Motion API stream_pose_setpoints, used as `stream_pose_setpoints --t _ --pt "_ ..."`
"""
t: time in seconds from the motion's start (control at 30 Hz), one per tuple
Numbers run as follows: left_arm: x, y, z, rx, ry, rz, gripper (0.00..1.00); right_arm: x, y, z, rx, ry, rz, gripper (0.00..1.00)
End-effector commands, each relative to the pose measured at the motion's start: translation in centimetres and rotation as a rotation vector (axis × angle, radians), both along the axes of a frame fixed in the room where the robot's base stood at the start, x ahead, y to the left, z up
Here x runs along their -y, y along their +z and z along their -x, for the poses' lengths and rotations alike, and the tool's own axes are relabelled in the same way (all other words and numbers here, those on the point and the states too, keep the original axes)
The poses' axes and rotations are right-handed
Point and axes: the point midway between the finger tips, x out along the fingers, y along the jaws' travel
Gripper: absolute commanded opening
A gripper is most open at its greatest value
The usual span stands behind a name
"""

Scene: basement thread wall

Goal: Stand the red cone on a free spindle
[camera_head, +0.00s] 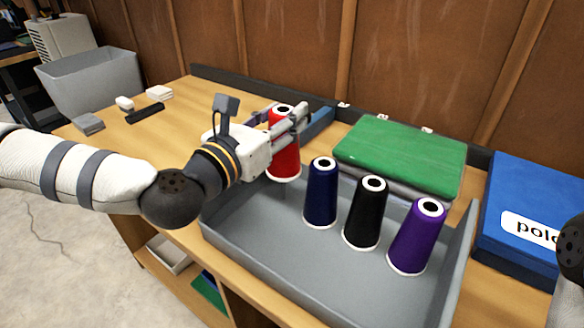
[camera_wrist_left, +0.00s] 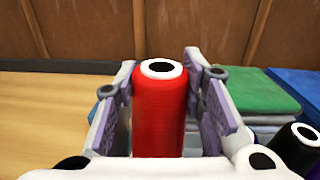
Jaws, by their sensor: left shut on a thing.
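The red cone (camera_head: 284,163) of thread is upright at the back left of the grey tray (camera_head: 237,232). My left gripper (camera_head: 291,122) is shut on it near its upper part. In the left wrist view the red cone (camera_wrist_left: 160,110) is between the two finger pads, its white top ring clear. A navy cone (camera_head: 320,195), a black cone (camera_head: 365,215) and a purple cone (camera_head: 417,238) stand in a row in the tray. No bare spindle can be made out. Whether the red cone's base touches the tray is unclear. My right gripper is out of view.
A folded green cloth stack (camera_head: 400,153) lies behind the tray. A blue box (camera_head: 530,215) is at the right. A grey bin (camera_head: 93,85) and small white and dark blocks (camera_head: 145,112) are at the left of the wooden bench. The tray's front left floor is clear.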

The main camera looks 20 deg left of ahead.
Motion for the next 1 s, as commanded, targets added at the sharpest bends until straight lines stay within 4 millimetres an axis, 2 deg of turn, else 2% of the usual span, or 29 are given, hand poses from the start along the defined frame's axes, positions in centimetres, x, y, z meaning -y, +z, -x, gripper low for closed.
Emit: stream_pose_setpoints --t 0.03,0.3,0.73,0.77,0.8,1.0 --pt "0.0 -2.0 -0.1 -0.013 0.001 -0.002 0.00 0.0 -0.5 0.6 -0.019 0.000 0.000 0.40" --pt "0.0 -6.5 0.0 -0.007 0.001 -0.001 0.00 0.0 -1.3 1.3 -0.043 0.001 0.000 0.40" --pt "0.0 -7.3 0.0 -0.003 0.000 0.000 0.00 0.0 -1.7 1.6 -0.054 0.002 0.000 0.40" --pt "0.0 -7.2 0.0 -0.002 0.000 -0.001 0.43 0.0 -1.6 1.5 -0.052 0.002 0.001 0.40" --pt "0.0 -7.1 0.0 -0.002 0.000 -0.001 0.46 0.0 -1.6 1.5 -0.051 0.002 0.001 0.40" --pt "0.0 -7.1 0.0 -0.001 0.000 0.000 0.46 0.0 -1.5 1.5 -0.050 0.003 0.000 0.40"
